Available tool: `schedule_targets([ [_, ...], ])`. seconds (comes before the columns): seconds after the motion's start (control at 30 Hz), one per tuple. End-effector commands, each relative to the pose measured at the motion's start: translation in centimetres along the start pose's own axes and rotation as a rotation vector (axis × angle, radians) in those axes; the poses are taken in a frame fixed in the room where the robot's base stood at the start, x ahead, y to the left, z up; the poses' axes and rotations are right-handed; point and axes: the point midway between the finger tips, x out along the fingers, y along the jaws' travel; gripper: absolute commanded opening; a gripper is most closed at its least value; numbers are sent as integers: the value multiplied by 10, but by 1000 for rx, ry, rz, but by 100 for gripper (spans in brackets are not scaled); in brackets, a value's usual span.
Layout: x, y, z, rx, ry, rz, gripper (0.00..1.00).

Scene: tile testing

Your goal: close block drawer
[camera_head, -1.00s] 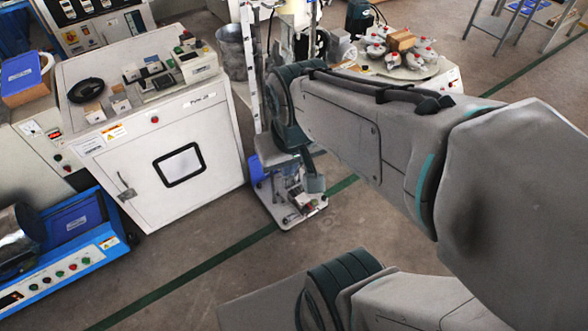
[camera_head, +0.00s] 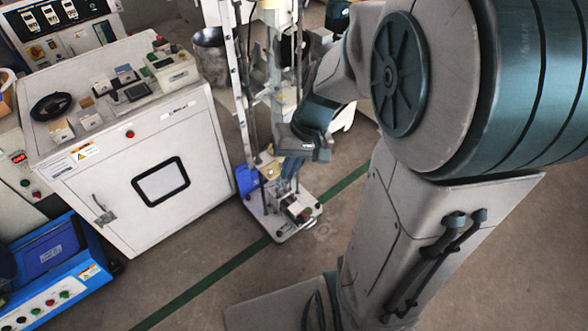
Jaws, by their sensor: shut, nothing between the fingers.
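No drawer labelled as the block drawer can be made out, and I cannot tell which part it is. A white cabinet (camera_head: 108,200) at left has a flat front with a dark-framed window (camera_head: 160,182) and a latch (camera_head: 103,210); its front looks shut. A tall test stand (camera_head: 278,232) has a low base with small parts on it. My arm reaches down from the right. My gripper (camera_head: 291,168) is small and partly hidden by my wrist, above the stand's base. It looks shut and empty; contact with the stand cannot be told.
Small blocks and devices (camera_head: 125,85) and a black coil (camera_head: 52,106) lie on the cabinet top. A blue machine (camera_head: 60,262) stands at lower left. A grey bin (camera_head: 212,55) is behind the cabinet. The floor (camera_head: 190,265) with its green line is clear in front.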

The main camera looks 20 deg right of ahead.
Motion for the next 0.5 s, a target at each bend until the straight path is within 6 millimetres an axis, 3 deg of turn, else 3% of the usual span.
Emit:
schedule_targets([
  [0.03, 26, 13, -10, 29, -21, -47, 0],
  [0.27, 100, 52, -55, 120, -37, -270, 0],
  [0.5, 183, 109, -98, 234, 34, -486, 0],
])
